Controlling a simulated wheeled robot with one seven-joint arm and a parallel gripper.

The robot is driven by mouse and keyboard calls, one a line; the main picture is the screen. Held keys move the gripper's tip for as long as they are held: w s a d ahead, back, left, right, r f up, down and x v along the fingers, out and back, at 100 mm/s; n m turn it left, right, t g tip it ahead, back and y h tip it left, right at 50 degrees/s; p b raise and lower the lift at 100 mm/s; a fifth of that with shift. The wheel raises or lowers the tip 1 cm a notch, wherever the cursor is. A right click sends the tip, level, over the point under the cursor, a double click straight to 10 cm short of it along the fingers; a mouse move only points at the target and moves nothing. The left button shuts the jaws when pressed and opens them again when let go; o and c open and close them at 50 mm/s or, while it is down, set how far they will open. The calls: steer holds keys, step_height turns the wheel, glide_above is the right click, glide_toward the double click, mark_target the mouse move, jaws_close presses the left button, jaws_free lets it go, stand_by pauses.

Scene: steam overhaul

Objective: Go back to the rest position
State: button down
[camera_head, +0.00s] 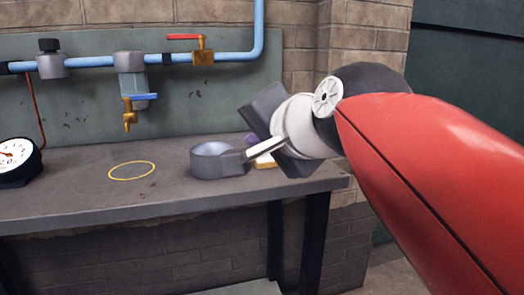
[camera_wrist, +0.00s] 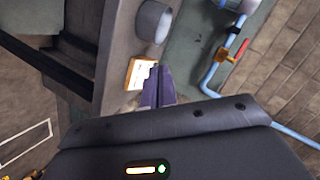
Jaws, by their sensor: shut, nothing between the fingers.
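My gripper (camera_head: 251,139) is over the right part of the bench (camera_head: 70,203), just behind and right of a grey cup (camera_head: 212,160). My wrist covers most of it in the head view, with only a bit of purple finger showing. In the wrist view, my gripper's purple fingers (camera_wrist: 159,76) are together with nothing between them. The grey cup shows above them in the wrist view (camera_wrist: 152,22), apart from the fingertips.
A small orange-edged block (camera_head: 265,161) with a pale top lies beside the cup. A blue pipe (camera_head: 225,57) with a red-handled valve (camera_head: 185,37) runs along the wall. A gauge (camera_head: 17,160) stands at the left. A yellow ring (camera_head: 132,178) marks clear bench.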

steer(key=s+d+f+n+g+h, duration=0.2)
steer(key=s+d+f, duration=0.2)
steer(key=f, duration=0.6)
steer(key=s+d+f+n+g+h, duration=0.2)
steer(key=s+d+f, duration=0.2)
steer(key=f, duration=0.6)
steer(key=s+d+f+n+g+h, duration=0.2)
steer(key=s+d+f, duration=0.2)
steer(key=d+f, duration=0.4)
step_height(320, 180, down, 2)
steer(key=shift+s+n, duration=0.2)
steer(key=shift+n, duration=0.2)
steer(key=shift+a, duration=0.15)
